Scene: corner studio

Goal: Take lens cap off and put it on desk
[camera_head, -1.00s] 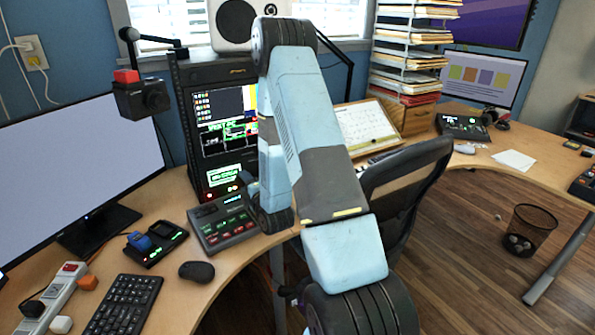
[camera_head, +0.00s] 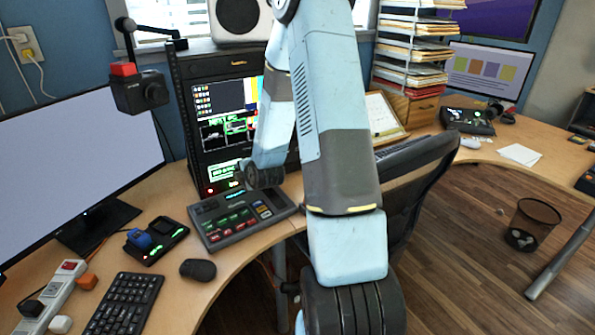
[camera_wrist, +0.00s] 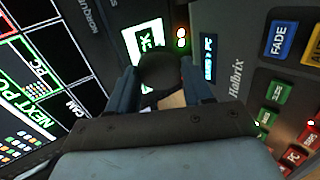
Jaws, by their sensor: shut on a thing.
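In the wrist view, my gripper (camera_wrist: 168,88) is shut on a small, dark, round lens cap (camera_wrist: 160,70) between its two fingertips. It is held near the rack's lit screens and the control panel. In the head view my fingers cannot be made out at the end of the arm, above the control panel. The black camera (camera_head: 140,92) with a red top hangs on a boom at the left. Its lens faces right, and detail there is too small to read. The wooden desk (camera_head: 228,268) curves below.
The control panel (camera_head: 240,215) lies on the desk below my arm. The equipment rack (camera_head: 178,110) stands behind it. A mouse (camera_head: 198,270), keyboard (camera_head: 124,303), charging dock (camera_head: 157,241) and monitor (camera_head: 80,165) are at left. Bare desk shows around the mouse. A chair (camera_head: 430,165) stands at right.

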